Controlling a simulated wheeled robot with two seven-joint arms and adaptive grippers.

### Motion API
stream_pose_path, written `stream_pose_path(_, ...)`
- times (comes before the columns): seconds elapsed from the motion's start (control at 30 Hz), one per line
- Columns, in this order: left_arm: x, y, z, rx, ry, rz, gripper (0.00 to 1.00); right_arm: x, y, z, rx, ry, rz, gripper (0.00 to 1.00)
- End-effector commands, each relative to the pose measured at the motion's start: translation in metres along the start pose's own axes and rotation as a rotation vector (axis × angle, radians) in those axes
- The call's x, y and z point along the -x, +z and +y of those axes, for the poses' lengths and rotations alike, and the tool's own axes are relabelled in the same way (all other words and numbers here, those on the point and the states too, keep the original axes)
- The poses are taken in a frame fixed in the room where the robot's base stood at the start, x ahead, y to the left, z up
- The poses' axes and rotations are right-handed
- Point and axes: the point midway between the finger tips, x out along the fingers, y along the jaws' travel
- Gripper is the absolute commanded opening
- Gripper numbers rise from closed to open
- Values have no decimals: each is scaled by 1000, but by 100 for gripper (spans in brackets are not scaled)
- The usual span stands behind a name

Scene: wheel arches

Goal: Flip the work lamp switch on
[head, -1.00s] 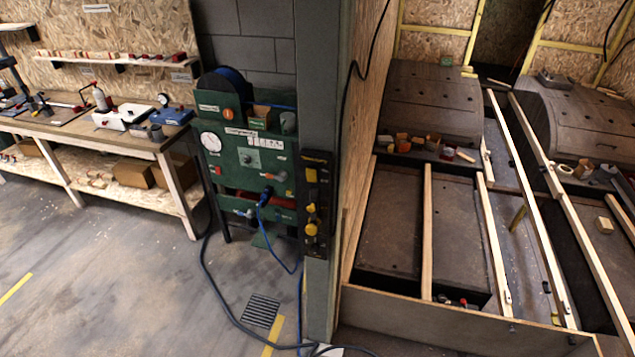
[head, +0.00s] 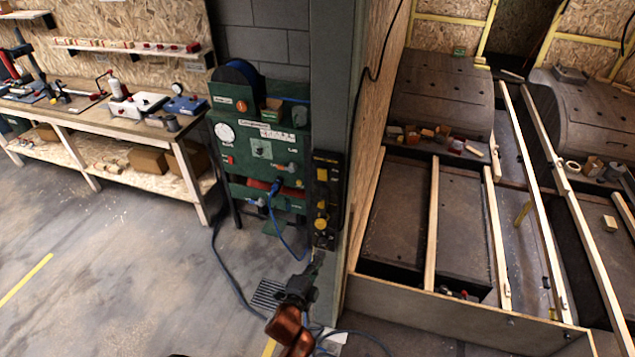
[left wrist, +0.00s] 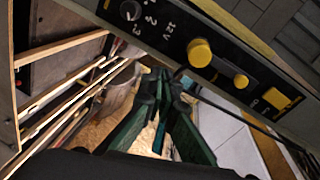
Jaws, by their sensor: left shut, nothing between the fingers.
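A tall black control panel (head: 336,185) is mounted on the grey post. It carries yellow controls and a dark lower end. I cannot read which control is the work lamp switch. My left gripper (head: 316,258) is shut and empty at the panel's lower end. Its fingertips (left wrist: 164,82) appear close below the panel; contact cannot be told.
A green compressor stand (head: 262,150) with a blue hose (head: 290,243) stands left of the post. A workbench (head: 100,118) is further left. A low wooden-walled bay (head: 450,305) with timber battens lies on the right.

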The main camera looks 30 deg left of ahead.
Motion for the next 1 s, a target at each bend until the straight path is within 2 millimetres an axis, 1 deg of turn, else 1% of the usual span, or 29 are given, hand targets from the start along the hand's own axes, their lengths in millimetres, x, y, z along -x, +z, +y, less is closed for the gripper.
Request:
stream_pose_path(0.03,11,-7,-55,-50,-81,-2,0,7,-2,0,0,0,1,40)
stream_pose_path(0.07,18,-9,-80,-80,-120,-6,0,9,-2,0,0,0,1,40)
stream_pose_path(0.1,27,-12,-110,-117,-169,-13,0,11,-2,0,0,0,2,40)
stream_pose_path(0.2,48,-16,-166,-187,-261,-33,0,15,-2,0,-1,-1,2,40)
stream_pose_path(0.3,63,-17,-197,-229,-314,-48,0,16,-2,-2,-2,-2,1,40)
stream_pose_path(0.37,67,-18,-206,-241,-330,-53,0,16,-1,-3,-3,-4,0,40)
stream_pose_path(0.43,70,-18,-210,-247,-337,-56,0,16,-1,-5,-4,-5,-1,40)
stream_pose_path(0.77,67,-18,-210,-246,-337,-55,0,16,0,-8,-5,-9,-2,40)
stream_pose_path(0.87,61,-19,-213,-246,-338,-54,0,19,0,-8,-5,-8,-2,40)
stream_pose_path(0.97,48,-19,-219,-247,-339,-55,0,24,-1,-6,-4,-7,-2,40)
stream_pose_path(1.0,40,-19,-222,-246,-338,-54,0,26,-1,-6,-4,-6,-2,40)
